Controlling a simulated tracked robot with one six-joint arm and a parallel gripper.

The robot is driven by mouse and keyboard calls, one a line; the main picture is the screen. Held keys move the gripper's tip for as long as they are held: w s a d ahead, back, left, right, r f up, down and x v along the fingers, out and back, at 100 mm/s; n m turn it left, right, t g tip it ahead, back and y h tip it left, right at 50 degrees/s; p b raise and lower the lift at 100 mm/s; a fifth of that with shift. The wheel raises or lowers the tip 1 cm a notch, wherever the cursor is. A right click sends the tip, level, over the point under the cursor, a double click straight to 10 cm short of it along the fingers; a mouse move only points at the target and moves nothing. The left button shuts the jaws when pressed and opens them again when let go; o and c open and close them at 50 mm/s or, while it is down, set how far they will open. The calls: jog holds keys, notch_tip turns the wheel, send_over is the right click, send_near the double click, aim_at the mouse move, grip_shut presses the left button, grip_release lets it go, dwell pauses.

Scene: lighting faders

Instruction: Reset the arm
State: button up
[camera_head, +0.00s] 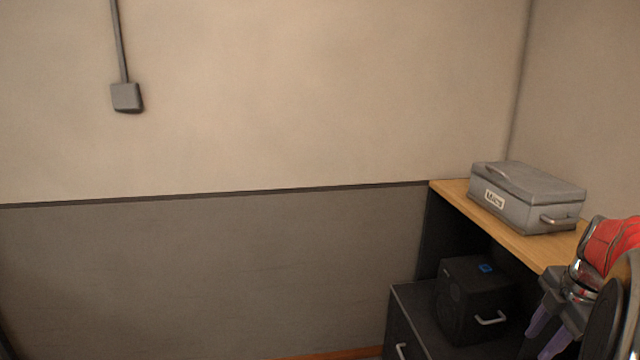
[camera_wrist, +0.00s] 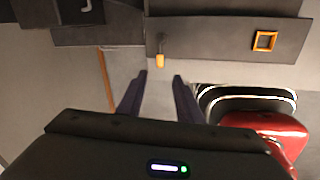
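My gripper (camera_head: 548,330) is at the lower right in the head view, in front of the wooden-topped shelf. In the wrist view my gripper (camera_wrist: 160,78) shows two dark fingers standing apart with nothing between them. The gripper is open and empty. Part of my red and black arm shows at the right edge of the head view.
A grey metal case (camera_head: 530,195) with a label sits on the wooden shelf top (camera_head: 455,190). A black box (camera_head: 475,300) with a handle stands below it. A grey wall box (camera_head: 127,97) hangs at the upper left. The left and middle look clear.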

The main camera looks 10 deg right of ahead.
jog(key=s+a+r+m+t, duration=0.1)
jog(key=a+m, duration=0.6)
jog(key=a, duration=1.2)
jog(key=s+a+r+m+t, duration=0.2)
jog(key=a+m, duration=0.6)
jog(key=a, duration=1.1)
jog(key=shift+s+r, duration=0.2)
jog(key=shift+s, duration=0.85)
